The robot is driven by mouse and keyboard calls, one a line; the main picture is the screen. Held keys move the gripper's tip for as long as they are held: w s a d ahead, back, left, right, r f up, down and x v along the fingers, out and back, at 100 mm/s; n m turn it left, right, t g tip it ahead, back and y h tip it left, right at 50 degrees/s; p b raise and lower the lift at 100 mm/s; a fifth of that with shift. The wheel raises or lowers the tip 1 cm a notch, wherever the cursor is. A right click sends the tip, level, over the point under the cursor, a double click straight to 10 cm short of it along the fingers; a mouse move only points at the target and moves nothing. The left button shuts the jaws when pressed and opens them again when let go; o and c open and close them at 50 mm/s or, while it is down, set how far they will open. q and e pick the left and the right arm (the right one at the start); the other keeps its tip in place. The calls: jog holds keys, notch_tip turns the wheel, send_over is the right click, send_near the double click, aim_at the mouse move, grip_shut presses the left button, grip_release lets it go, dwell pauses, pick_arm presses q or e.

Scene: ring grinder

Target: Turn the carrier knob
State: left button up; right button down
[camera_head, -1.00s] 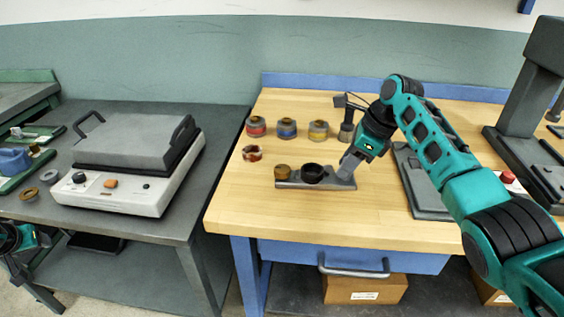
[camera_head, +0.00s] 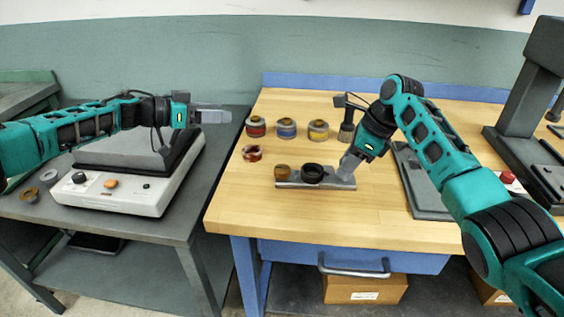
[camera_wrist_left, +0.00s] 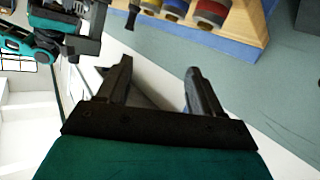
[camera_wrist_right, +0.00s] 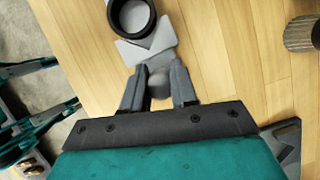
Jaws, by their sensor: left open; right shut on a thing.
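The carrier is a grey metal plate (camera_head: 298,184) lying on the wooden bench. A brass-brown knob (camera_head: 283,171) stands at its left end, and a black ring-shaped part (camera_head: 313,173) sits beside it. My right gripper (camera_head: 347,167) is shut on the carrier's right end; the right wrist view shows its fingers (camera_wrist_right: 158,82) around a grey stub, with the black ring (camera_wrist_right: 132,15) beyond. The brass knob is out of that view. My left gripper (camera_head: 213,116) is open and empty, raised left of the bench above the grey machine; its parted fingers show in the left wrist view (camera_wrist_left: 158,80).
Several banded jars (camera_head: 287,128) stand behind the carrier, with a brown-red ring (camera_head: 252,153) at left. The white-and-grey machine (camera_head: 115,190) is on the left table.

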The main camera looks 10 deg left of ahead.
aim_at(282, 168)
pick_arm(q)
jog(key=s+d+m+g+y, duration=0.1)
jog(key=d+m+g+y, duration=0.1)
jog(key=d, duration=0.3)
jog(key=s+d+m+g+y, duration=0.2)
jog(key=d+g, duration=0.2)
jog(key=d, duration=0.2)
jog(key=s+d+m+g+y, duration=0.1)
jog(key=s+d+g, duration=0.1)
jog(key=d, duration=0.3)
jog(key=shift+s+d+r+m+g+y, duration=0.25)
jog(key=shift+m+g+y, duration=0.15)
jog(key=f+y, duration=0.4)
jog(key=f, duration=0.1)
jog(key=s+f+y, duration=0.1)
jog(key=f+y, duration=0.1)
jog(key=f, duration=0.1)
jog(key=shift+d+f+n, duration=0.1)
jog(key=shift+f+n, duration=0.15)
jog(key=shift+n, duration=0.05)
jog(key=c, duration=1.1)
